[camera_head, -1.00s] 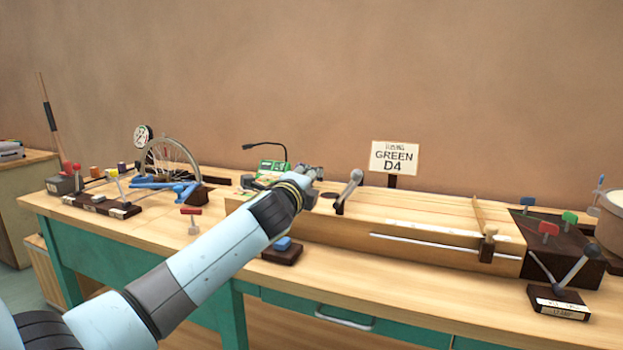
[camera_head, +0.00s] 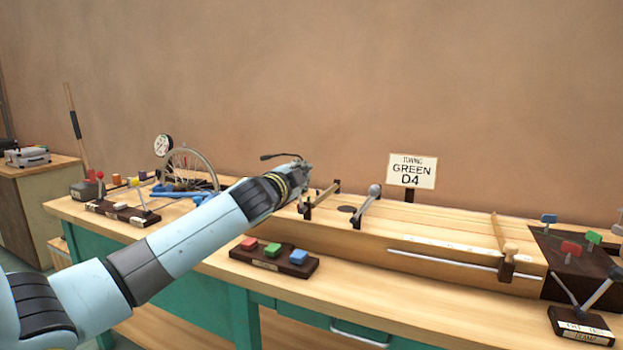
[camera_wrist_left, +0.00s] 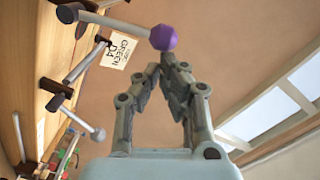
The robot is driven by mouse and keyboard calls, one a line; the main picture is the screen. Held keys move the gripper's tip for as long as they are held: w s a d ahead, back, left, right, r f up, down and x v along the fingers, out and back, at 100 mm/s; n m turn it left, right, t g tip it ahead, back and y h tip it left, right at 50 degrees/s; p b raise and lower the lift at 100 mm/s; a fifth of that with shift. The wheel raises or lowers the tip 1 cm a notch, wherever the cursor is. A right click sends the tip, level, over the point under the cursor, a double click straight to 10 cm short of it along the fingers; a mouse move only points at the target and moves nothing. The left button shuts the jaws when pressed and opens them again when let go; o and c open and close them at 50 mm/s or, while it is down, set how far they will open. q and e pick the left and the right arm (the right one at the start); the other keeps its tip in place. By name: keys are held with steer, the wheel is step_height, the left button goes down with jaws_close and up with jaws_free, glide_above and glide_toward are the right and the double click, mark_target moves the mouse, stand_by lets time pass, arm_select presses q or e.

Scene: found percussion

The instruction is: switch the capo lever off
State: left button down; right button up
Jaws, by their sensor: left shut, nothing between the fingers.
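A long wooden string board (camera_head: 400,235) lies on the bench. A lever with a grey ball knob (camera_head: 374,190) stands up from it; a grey-knobbed lever (camera_wrist_left: 97,134) also shows in the left wrist view. There, a grey rod with a purple knob (camera_wrist_left: 163,39) crosses just beyond my fingertips. I cannot tell for sure which one is the capo lever. My left gripper (camera_head: 303,164) is above the board's left end, left of the grey-knobbed lever. In the left wrist view its fingers (camera_wrist_left: 165,66) are shut and empty, close to the purple knob. My right gripper is not in view.
A "GREEN D4" sign (camera_head: 411,172) stands behind the board. A block with red, green and blue buttons (camera_head: 272,262) sits in front. A slider with a wooden knob (camera_head: 510,249) and dark peg block (camera_head: 568,265) are at right; a wheel (camera_head: 190,167) is at left.

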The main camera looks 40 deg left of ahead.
arm_select(q)
steer(key=shift+s+a+n, duration=0.25)
steer(key=shift+a+n, duration=0.35)
steer(key=shift+a, duration=0.55)
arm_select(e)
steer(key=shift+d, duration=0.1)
